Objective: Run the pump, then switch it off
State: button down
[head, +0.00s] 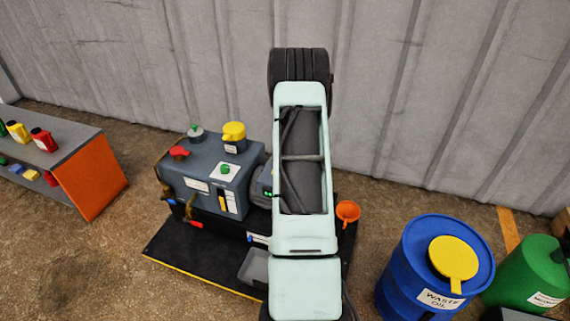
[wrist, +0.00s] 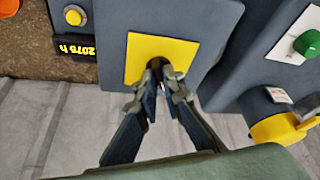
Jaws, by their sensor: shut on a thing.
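The pump (head: 195,185) is a grey machine on a black base plate in the head view. My arm covers its right end, and my gripper is hidden there. In the wrist view, a yellow plate (wrist: 138,48) sits on a grey box face. My gripper (wrist: 161,76) has its fingertips together on a small dark switch knob (wrist: 154,63) at this plate. The fingers hide most of the knob, so its position cannot be read. A display (wrist: 75,47) reads 2075 h upside down, beside a yellow round button (wrist: 75,15).
A green knob on a white plate (wrist: 290,45) and a yellow cap (wrist: 280,128) are right in the wrist view. In the head view, an orange funnel (head: 348,211), blue waste-oil drum (head: 405,270) and green drum (head: 525,275) stand right; a shelf (head: 95,175) stands left.

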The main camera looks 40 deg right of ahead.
jog(key=shift+n, duration=0.3)
dwell(0.4)
jog(key=c, duration=2.1)
grip_release()
jog(key=shift+r, duration=0.1)
jog(key=v, duration=1.2)
jog(key=shift+d, duration=0.15)
